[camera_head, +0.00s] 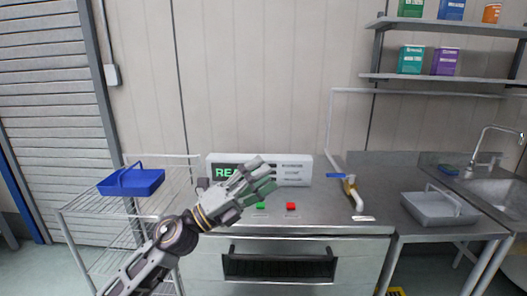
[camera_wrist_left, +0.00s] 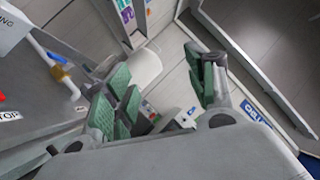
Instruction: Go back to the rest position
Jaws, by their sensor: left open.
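My left gripper (camera_head: 262,178) reaches in from the lower left in the head view. It is raised in front of the steel counter and the machine panel, with green finger pads. In the left wrist view the left gripper (camera_wrist_left: 162,88) has its green-padded fingers spread wide, with nothing between them. My right gripper is not in view.
A white machine panel (camera_head: 293,170), partly hidden by my gripper, stands behind a green button (camera_head: 260,206) and red button (camera_head: 291,206). A blue basket (camera_head: 131,182) sits on the wire rack (camera_head: 100,208) at left. A grey basket (camera_head: 438,208) sits near the sink (camera_head: 510,197) at right.

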